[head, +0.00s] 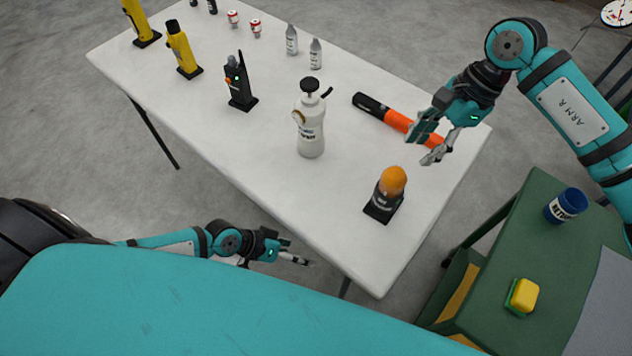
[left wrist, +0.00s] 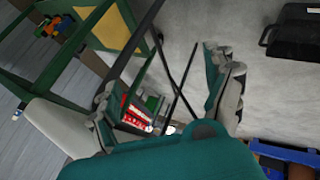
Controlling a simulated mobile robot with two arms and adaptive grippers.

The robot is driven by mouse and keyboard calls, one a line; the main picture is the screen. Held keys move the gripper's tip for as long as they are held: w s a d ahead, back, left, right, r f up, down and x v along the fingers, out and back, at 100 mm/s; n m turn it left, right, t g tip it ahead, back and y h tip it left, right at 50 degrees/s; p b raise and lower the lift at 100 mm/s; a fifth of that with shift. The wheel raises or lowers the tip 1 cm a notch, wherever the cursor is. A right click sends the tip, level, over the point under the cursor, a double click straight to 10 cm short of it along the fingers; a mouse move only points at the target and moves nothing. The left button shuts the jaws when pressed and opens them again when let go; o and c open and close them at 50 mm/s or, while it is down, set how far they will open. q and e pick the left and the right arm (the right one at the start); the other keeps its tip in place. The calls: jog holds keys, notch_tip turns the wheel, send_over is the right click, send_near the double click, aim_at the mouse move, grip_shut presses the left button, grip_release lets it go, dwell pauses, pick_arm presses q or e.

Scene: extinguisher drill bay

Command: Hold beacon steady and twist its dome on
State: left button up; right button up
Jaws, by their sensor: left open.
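The beacon has a black base (head: 383,208) and an orange dome (head: 392,181). It stands upright near the right front corner of the white table, with the dome sitting on top of the base. I cannot tell whether the dome is fastened. My right gripper (head: 429,148) is open and empty above the table, up and to the right of the beacon, near the orange flashlight. My left gripper (head: 303,257) is low beside the table's front edge, left of the beacon and apart from it. In the left wrist view it (left wrist: 165,100) is open, with nothing between its fingers.
The white table (head: 250,150) also holds an orange and black flashlight (head: 398,120), a white spray bottle (head: 310,130), a black radio (head: 239,85) and yellow devices (head: 183,52). A green cart (head: 490,265) at the right carries a blue jar (head: 566,205) and a yellow sponge (head: 524,295).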

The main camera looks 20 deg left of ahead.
pick_arm(q)
jog(key=s+d+r+m+g+h, duration=0.1)
jog(key=s+d+r+h, duration=0.2)
jog(key=r, duration=0.6)
jog(key=s+d+r+m+g+h, duration=0.15)
jog(key=s+d+r, duration=0.25)
jog(key=r, duration=0.4)
jog(key=m+t, duration=0.5)
jog(key=m, duration=0.3)
send_near(389, 192)
jog(key=shift+n, duration=0.25)
jog(key=w+d+f, duration=0.3)
jog(key=d+f, duration=0.1)
jog(key=w+d+f, duration=0.4)
jog(key=shift+d, duration=0.1)
